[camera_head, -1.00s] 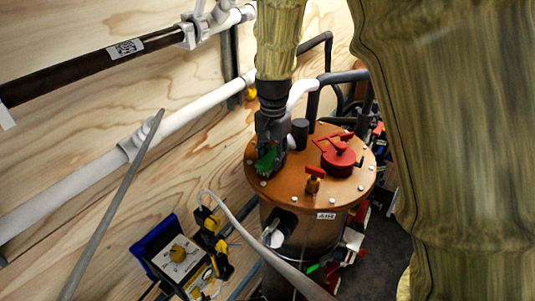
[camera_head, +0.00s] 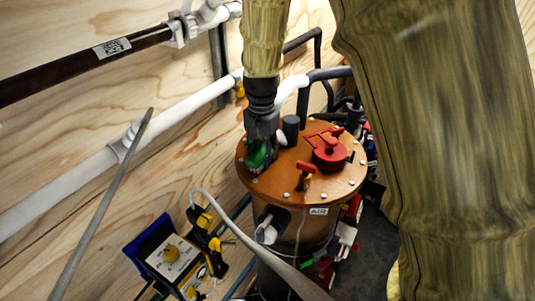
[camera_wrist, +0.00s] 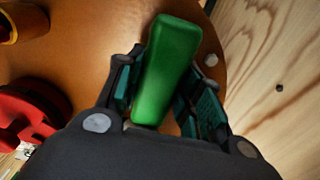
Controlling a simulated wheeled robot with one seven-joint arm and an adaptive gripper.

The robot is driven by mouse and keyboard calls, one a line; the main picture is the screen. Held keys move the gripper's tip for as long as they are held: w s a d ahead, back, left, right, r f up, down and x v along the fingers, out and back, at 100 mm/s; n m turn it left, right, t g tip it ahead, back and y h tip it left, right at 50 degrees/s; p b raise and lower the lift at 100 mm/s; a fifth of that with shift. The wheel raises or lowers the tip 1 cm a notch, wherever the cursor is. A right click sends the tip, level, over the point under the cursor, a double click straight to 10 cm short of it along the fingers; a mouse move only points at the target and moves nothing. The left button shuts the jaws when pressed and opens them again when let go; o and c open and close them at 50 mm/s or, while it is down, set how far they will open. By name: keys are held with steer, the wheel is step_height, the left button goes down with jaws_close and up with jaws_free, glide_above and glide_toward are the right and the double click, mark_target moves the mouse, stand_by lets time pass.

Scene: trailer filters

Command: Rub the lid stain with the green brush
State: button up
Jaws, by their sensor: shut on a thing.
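The orange-brown round lid (camera_head: 283,182) tops a dark cylindrical filter tank in the head view. My gripper (camera_head: 258,150) is shut on the green brush (camera_head: 256,155) over the lid's left part, near its rim. In the wrist view, the brush's green block (camera_wrist: 169,60) sits between the two fingers of my gripper (camera_wrist: 160,95), with the lid (camera_wrist: 85,45) behind it. The brush is at or just above the lid surface; I cannot tell whether its bristles touch. No stain can be made out; the brush and gripper cover part of the lid.
A red valve cap (camera_head: 328,153) and a small red-handled brass valve (camera_head: 304,178) stand on the lid, with bolts around its rim. White pipes (camera_head: 75,185) run along the plywood wall at left.

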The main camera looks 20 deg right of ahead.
steer(key=shift+w+a+f, duration=0.2)
steer(key=shift+w+a, duration=0.25)
steer(key=shift+a, duration=0.05)
steer(key=shift+c, duration=0.5)
steer(key=shift+r, duration=0.1)
steer(key=shift+w+r, duration=0.3)
steer(key=shift+r, duration=0.3)
steer(key=shift+s+r, duration=0.15)
steer(key=shift+r, duration=2.2)
steer(key=shift+r, duration=0.1)
steer(key=shift+r, duration=1.4)
